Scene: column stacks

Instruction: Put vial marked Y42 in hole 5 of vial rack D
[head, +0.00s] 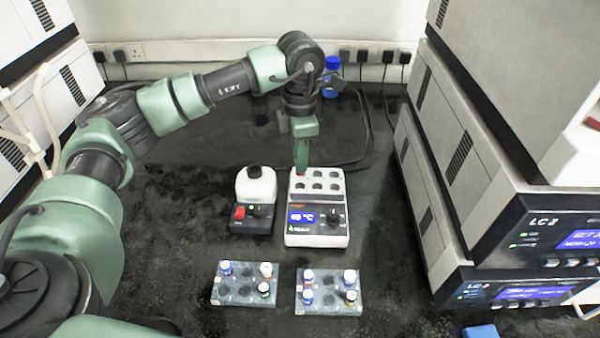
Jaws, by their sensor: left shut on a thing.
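My left gripper (301,167) points down over the back left of the block with holes (332,187) on the heater. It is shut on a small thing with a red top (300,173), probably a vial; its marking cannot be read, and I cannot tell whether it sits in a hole. Rack letters, hole numbers and vial labels are too small to read. My right gripper is out of view.
The heater (318,228) has a lit display and a knob. A white-topped device (256,188) with a red switch stands left of it. A blue bottle (331,78) is behind. Stacked LC units (540,245) wall the right side. The dark bench (185,215) is clear at left.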

